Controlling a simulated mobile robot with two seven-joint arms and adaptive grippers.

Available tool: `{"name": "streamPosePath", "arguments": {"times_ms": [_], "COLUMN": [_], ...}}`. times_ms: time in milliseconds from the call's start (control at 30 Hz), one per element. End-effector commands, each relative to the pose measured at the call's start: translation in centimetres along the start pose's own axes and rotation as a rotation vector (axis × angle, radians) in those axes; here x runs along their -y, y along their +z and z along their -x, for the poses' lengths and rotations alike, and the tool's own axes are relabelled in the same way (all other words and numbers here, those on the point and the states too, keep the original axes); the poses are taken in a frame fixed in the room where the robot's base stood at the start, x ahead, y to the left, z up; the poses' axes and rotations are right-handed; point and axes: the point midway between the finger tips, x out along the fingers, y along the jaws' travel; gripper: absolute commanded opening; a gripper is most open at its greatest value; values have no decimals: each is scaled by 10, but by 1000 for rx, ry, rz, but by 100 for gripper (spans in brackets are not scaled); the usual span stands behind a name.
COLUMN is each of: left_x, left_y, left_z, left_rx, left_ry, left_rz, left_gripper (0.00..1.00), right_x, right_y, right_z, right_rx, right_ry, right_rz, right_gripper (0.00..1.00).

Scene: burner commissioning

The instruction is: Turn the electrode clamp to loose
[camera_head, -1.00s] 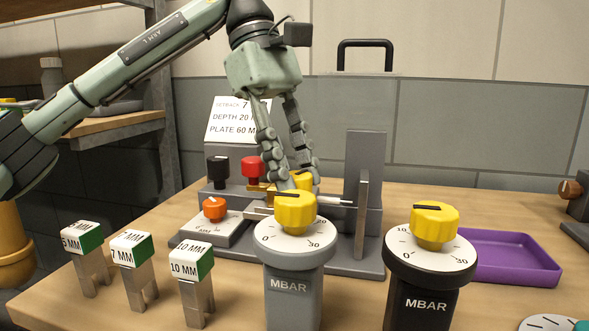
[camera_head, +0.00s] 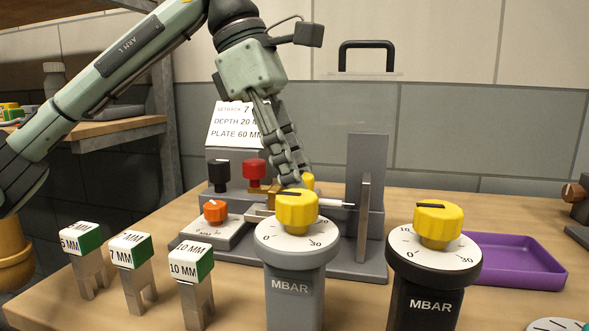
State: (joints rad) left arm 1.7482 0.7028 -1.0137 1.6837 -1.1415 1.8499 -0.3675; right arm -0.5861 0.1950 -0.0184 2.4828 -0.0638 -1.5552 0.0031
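My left gripper (camera_head: 296,172) points down over the grey burner fixture, its fingertips at a small yellow knob (camera_head: 308,182). I take this knob to be the electrode clamp, but no label on it is readable. The knob is mostly hidden behind the fingers and the front gauge's yellow knob. The fingers overlap from this side, so I cannot tell whether they grip it. A thin rod with a pale tip (camera_head: 336,204) runs right from a brass block (camera_head: 262,189) beside the knob. My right gripper is not in view.
A grey MBAR gauge (camera_head: 290,287) and a black one (camera_head: 430,303) stand in front. Black (camera_head: 218,172), red (camera_head: 254,170) and orange (camera_head: 215,211) knobs sit left of the gripper. Several gauge blocks (camera_head: 134,268) stand at left. A purple tray (camera_head: 515,258) lies right.

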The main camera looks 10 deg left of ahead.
Motion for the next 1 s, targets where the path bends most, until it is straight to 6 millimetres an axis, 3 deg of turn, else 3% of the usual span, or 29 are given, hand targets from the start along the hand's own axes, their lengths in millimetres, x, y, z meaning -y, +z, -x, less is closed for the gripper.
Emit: {"name": "streamPosePath", "arguments": {"times_ms": [267, 300, 433, 767, 1000], "left_x": [0, 0, 0, 0, -1], "left_y": [0, 0, 0, 0, 1], "left_z": [0, 0, 0, 2, 36], "left_rx": [0, 0, 0, 0, 2], "left_ry": [1, 1, 1, 1, 4], "left_rz": [2, 1, 1, 0, 0], "left_gripper": [1, 34, 50, 51, 51], "right_x": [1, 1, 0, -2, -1], "right_y": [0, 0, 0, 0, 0], "right_z": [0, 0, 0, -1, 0], "right_rx": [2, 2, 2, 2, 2], "right_ry": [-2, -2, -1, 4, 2], "right_rz": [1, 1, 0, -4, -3], "right_gripper": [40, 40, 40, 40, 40]}}
